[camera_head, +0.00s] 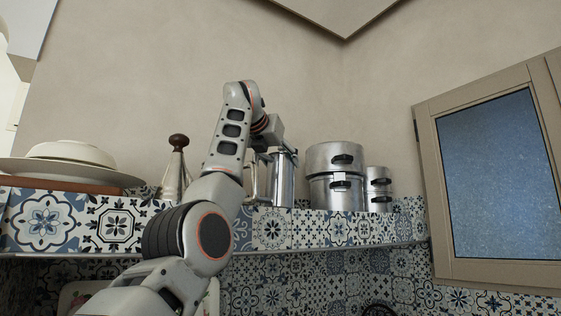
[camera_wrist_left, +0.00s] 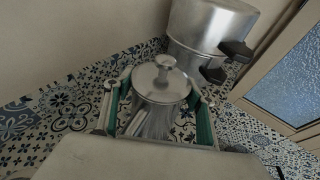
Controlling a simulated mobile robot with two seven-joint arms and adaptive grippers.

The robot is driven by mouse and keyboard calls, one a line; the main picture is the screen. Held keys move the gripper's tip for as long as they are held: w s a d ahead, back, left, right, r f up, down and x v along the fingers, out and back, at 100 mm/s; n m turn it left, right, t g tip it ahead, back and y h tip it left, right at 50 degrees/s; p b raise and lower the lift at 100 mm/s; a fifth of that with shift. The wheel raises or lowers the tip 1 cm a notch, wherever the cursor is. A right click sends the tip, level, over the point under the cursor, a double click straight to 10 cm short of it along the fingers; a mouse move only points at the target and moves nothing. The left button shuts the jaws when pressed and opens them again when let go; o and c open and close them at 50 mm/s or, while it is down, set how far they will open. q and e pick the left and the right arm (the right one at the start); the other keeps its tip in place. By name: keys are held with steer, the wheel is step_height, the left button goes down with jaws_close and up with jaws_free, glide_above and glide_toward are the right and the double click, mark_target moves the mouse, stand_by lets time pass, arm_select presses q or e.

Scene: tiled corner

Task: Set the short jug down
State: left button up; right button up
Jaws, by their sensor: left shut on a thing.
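The short jug (camera_head: 284,178) is a shiny metal vessel at the tiled shelf, right of my left forearm in the head view. In the left wrist view the jug (camera_wrist_left: 160,84) shows its round lid and knob from above. My left gripper (camera_head: 272,146) reaches it from above. In the wrist view its green-padded fingers (camera_wrist_left: 159,108) stand on either side of the jug, shut on it. The shelf's tiled front hides the jug's base, so I cannot tell whether it touches the shelf. My right gripper is not in view.
Stacked metal pots (camera_head: 334,160) stand close to the jug's right, with smaller pots (camera_head: 378,185) beyond. A metal pot with a dark knob (camera_head: 176,170) and white dishes (camera_head: 70,165) stand to the left. The tiled shelf front (camera_head: 290,228) forms a raised edge. A framed window (camera_head: 500,175) is at right.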

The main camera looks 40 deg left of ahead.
mark_target(277, 155)
arm_select(q)
steer(key=shift+d+f, duration=0.1)
steer(key=shift+f, duration=0.1)
steer(key=o, duration=2.1)
steer(key=shift+s, duration=0.1)
steer(key=shift+b+v, duration=0.9)
steer(key=shift+v, duration=0.9)
steer(key=b+v, duration=0.1)
steer(key=v, duration=0.5)
steer(key=shift+s+r+b, duration=0.1)
steer(key=shift+s+b, duration=0.05)
steer(key=shift+b, duration=0.15)
steer(key=shift+r+v, duration=0.2)
steer(key=shift+v, duration=0.75)
steer(key=shift+r+v, duration=0.25)
steer(key=shift+v, duration=0.7)
steer(key=shift+r+v, duration=0.2)
steer(key=shift+v, duration=0.75)
